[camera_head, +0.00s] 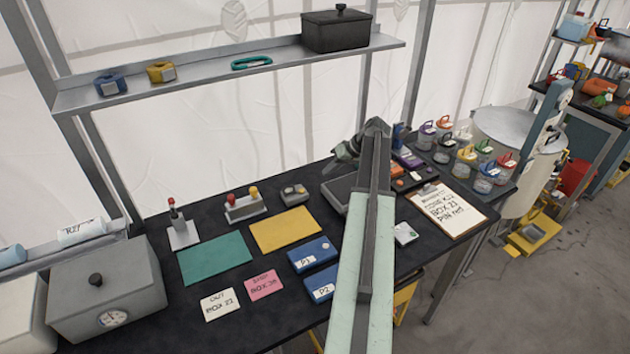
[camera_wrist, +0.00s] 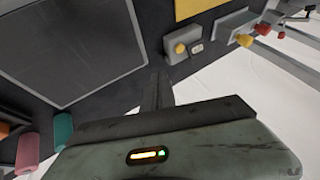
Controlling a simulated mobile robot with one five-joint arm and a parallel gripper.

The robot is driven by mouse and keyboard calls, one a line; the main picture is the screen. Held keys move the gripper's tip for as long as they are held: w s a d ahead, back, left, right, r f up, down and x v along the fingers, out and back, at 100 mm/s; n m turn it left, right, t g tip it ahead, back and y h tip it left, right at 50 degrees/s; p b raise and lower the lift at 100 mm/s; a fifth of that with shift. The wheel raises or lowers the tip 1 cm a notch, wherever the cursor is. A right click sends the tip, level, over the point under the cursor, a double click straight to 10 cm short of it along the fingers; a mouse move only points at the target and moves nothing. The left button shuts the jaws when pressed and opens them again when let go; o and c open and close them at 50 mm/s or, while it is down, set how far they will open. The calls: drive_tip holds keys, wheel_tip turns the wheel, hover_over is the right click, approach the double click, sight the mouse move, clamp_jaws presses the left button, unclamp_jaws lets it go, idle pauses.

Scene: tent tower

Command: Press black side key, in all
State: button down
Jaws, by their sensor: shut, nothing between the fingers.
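I cannot make out a black side key for certain in either view. A small grey box (camera_head: 293,193) with a yellow knob and a pale label stands on the black table; it also shows in the wrist view (camera_wrist: 172,53). My gripper (camera_head: 343,152) is above the back of the table, over the grey-framed dark tray (camera_head: 331,194), right of the grey box. In the wrist view my gripper (camera_wrist: 158,80) shows dark shut fingers with nothing between them. My arm hides part of the table.
A metal shelf (camera_head: 210,79) with a black lidded box (camera_head: 336,30) hangs above the back. Levers with red and yellow knobs (camera_head: 243,207) stand left. Blue boxes (camera_head: 312,254), a clipboard (camera_head: 449,209) and several small jars (camera_head: 467,154) crowd the table.

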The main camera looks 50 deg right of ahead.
drive_tip(key=b+x, duration=0.7)
drive_tip(key=x, duration=0.2)
drive_tip(key=shift+s+f+b, duration=0.15)
drive_tip(key=shift+f+b, duration=0.15)
drive_tip(key=shift+f, duration=0.05)
drive_tip(key=shift+w+a+f, duration=0.1)
drive_tip(key=shift+w+f, duration=0.05)
drive_tip(key=shift+w, duration=0.05)
drive_tip(key=shift+a, duration=0.1)
